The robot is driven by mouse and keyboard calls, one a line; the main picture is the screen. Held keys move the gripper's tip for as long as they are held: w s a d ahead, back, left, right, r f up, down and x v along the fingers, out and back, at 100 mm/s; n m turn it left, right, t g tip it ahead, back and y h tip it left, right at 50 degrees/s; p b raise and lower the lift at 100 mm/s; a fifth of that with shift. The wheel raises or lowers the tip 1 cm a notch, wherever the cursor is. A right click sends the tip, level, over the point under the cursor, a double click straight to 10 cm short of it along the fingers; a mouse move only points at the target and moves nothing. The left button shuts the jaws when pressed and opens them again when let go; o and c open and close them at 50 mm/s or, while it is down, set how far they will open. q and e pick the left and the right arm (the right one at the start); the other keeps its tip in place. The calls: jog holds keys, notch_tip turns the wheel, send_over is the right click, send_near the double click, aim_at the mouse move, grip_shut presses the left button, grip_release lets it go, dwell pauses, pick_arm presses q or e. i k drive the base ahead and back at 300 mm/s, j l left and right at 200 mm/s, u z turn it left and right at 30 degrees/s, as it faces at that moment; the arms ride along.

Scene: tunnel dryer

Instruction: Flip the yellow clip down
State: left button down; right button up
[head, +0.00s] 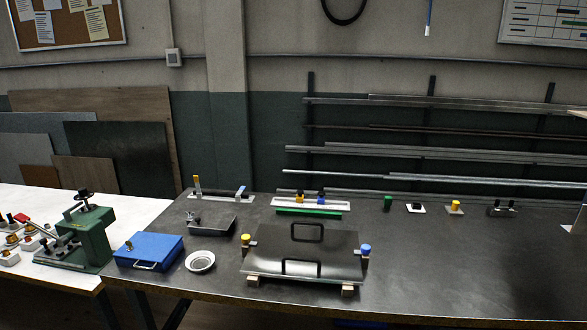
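The yellow clip (197,184) is a slim tab standing upright at the left end of a narrow pale plate (222,198), towards the back of the dark table. A blue and white clip (241,191) at the right end of the same plate stands tilted. Neither of my grippers is in view, and nothing touches the yellow clip.
A green press (88,240) is at left. The table's right side (470,260) is mostly clear.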

aim_at(196, 181)
jog(key=i+u, duration=0.35)
jog(key=i+l+u, duration=0.1)
jog(key=i+u, duration=0.3)
jog(key=i, duration=0.15)
jog(key=j+z, duration=0.2)
jog(key=z, duration=0.15)
jog(key=k, duration=0.05)
